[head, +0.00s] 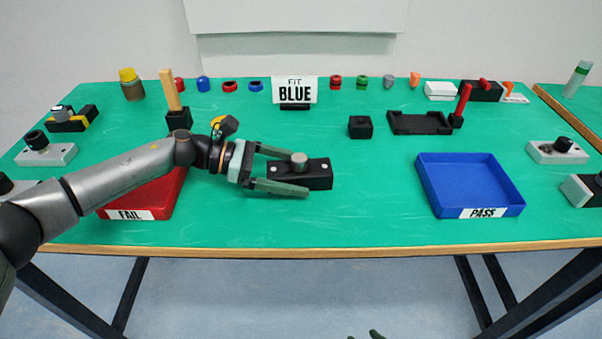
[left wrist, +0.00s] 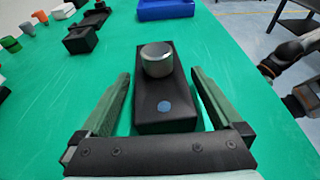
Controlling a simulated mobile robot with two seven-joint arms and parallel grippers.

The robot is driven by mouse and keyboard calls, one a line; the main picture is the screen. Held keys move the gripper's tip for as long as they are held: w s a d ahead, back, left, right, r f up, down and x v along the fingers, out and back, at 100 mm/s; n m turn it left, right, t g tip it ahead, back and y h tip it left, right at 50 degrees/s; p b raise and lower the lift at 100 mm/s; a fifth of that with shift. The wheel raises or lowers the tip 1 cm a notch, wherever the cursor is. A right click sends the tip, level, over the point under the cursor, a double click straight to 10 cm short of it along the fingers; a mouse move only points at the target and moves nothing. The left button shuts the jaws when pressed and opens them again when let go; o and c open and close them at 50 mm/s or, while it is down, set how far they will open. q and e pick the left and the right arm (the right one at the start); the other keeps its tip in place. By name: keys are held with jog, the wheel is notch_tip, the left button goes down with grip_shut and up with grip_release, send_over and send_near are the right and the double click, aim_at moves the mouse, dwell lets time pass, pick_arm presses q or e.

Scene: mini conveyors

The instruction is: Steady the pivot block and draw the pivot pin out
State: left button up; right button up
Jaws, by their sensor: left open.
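The pivot block is a black block (head: 320,174) lying on the green table near its front middle. The pivot pin, a grey metal cylinder (head: 299,159), stands up from it; its round head also shows in the left wrist view (left wrist: 157,59). My left gripper (head: 283,170) is open, with one finger on each side of the block. In the left wrist view the block (left wrist: 150,92) lies between the two fingers, with gaps on both sides. Only two green tips of my right gripper (head: 365,335) show at the bottom edge, below the table front.
A red FAIL tray (head: 150,207) lies left, partly under my left arm. A blue PASS tray (head: 471,202) stands right. A small black block (head: 360,127) and a black tray (head: 419,123) lie behind. A BLUE sign (head: 295,90) stands at the back. The table between block and blue tray is clear.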

pick_arm(q)
jog(key=c, duration=1)
jog(key=shift+s+f, duration=0.1)
jog(key=shift+f, duration=0.25)
dwell(0.7)
